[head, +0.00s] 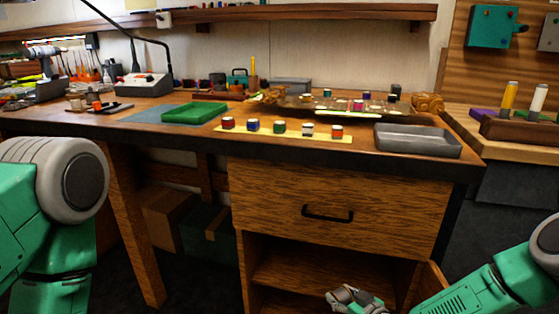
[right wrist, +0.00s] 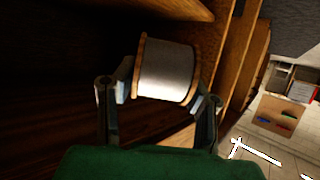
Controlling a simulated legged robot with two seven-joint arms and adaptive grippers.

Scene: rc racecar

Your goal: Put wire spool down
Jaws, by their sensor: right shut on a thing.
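The wire spool (right wrist: 165,72) has silver-grey wire between two wooden flanges. In the right wrist view it sits between the fingers of my right gripper (right wrist: 162,95), which is shut on it. In the head view my right gripper (head: 352,298) is low, at the open shelf space under the workbench drawer. The spool cannot be made out clearly there. My left gripper is out of view; only part of the left arm shows at the left edge.
The wooden drawer (head: 335,205) with a black handle is closed above an open shelf (head: 300,272). The workbench top (head: 75,124) carries a green tray (head: 194,112), a grey tray (head: 418,140) and a yellow strip (head: 262,132) with several small spools. Boxes (head: 170,215) stand below at left.

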